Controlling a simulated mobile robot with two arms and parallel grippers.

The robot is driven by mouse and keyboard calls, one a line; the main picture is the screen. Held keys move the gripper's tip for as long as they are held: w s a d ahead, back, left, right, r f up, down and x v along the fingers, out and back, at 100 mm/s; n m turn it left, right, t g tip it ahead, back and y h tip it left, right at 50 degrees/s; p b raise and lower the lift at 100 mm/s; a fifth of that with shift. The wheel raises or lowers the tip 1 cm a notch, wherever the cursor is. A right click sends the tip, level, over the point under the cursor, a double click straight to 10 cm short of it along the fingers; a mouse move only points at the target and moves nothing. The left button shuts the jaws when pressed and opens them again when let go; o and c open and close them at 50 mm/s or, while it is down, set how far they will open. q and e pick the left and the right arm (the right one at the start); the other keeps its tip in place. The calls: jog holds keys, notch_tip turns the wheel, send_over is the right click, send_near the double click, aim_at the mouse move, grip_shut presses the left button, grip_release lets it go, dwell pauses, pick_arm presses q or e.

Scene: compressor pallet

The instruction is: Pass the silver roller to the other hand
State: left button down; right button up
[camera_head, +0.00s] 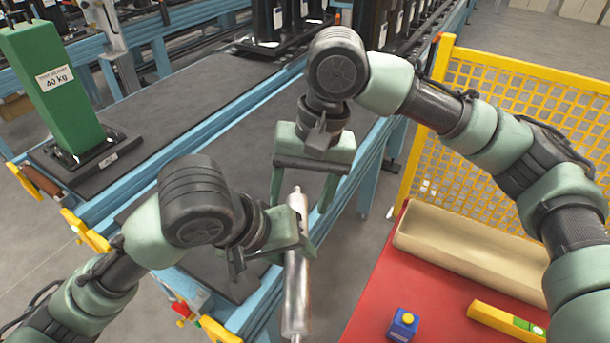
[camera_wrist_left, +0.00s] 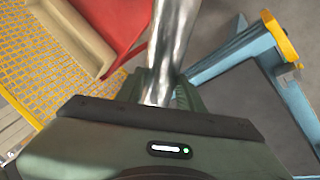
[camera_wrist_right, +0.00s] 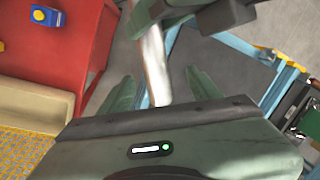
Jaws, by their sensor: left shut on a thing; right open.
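The silver roller (camera_head: 297,290) is a shiny metal cylinder held upright, slightly tilted, in the head view. My left gripper (camera_head: 305,240) is shut on it around its middle. The left wrist view shows the roller (camera_wrist_left: 170,50) between the fingers. My right gripper (camera_head: 298,208) is above, open, with its fingers pointing down on either side of the roller's upper end. In the right wrist view the roller (camera_wrist_right: 154,62) runs between the spread fingers of my right gripper (camera_wrist_right: 160,85); I cannot tell whether either finger touches it.
A red table (camera_head: 375,310) at lower right carries a tan tray (camera_head: 450,240), a blue box (camera_head: 403,325) and a yellow level (camera_head: 505,322). A yellow mesh fence (camera_head: 530,95) stands behind. A blue-framed conveyor (camera_head: 215,120) with a green 40 kg weight (camera_head: 48,85) is at left.

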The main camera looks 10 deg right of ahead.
jog(key=f, duration=0.3)
jog(key=a+f, duration=0.1)
jog(key=f, duration=0.2)
jog(key=shift+w+a+f, duration=0.1)
jog(key=shift+f, duration=0.05)
pick_arm(q)
jog(key=shift+d, duration=0.1)
pick_arm(e)
jog(key=shift+a, duration=0.15)
grip_shut()
pick_arm(q)
jog(key=c, duration=1.2)
grip_release()
jog(key=o, duration=0.4)
jog(key=shift+r, duration=0.1)
